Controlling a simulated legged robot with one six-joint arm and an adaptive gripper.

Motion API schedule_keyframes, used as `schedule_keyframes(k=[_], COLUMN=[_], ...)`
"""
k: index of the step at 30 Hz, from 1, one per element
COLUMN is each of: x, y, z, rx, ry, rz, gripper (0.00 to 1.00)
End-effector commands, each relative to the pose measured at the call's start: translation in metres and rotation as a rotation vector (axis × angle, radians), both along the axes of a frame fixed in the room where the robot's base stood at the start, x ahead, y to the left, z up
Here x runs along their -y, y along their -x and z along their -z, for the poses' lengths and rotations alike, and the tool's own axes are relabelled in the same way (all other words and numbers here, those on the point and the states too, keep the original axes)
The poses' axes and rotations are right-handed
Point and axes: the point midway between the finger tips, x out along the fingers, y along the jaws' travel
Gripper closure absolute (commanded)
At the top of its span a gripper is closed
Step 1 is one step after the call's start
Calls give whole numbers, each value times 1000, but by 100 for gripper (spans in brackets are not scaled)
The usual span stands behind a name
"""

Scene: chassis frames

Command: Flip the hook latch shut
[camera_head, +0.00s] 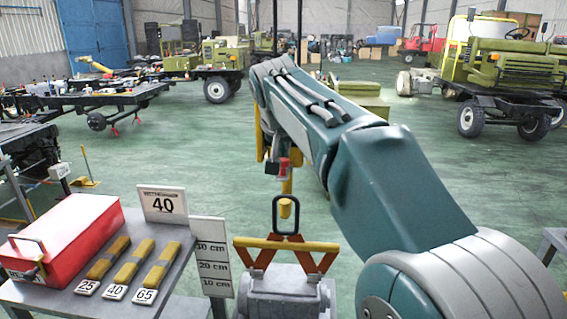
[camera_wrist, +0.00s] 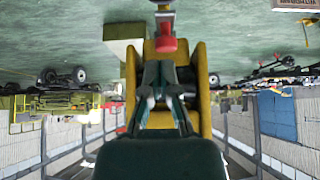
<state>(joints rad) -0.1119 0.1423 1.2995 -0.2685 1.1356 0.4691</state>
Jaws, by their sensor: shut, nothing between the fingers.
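A yellow hook (camera_head: 286,205) hangs in the middle of the head view, its lower end at a black ring (camera_head: 279,222). Whether the ring is fully seated in the hook is too small to tell. A small red part (camera_head: 283,167) with grey metal sits above it, probably the latch; its position is unclear. In the wrist view, a red piece (camera_wrist: 166,44) lies just past my fingertips, in front of a yellow block (camera_wrist: 204,85). My gripper (camera_wrist: 164,72) is shut and empty, close to the red piece; contact cannot be told.
The ring tops a yellow bar (camera_head: 285,243) with orange legs on a grey housing (camera_head: 280,285). Vehicles stand far behind; open green floor lies between.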

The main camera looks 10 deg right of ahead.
Motion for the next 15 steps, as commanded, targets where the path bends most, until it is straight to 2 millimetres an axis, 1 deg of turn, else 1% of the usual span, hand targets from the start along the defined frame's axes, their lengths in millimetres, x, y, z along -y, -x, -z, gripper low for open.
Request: schedule_keyframes(k=[9, 15], x=[11, 15], y=[-30, -46], z=[46, 69], rx=[-4, -2], ry=[0, 0], rz=[1, 1], gripper=[100, 100])
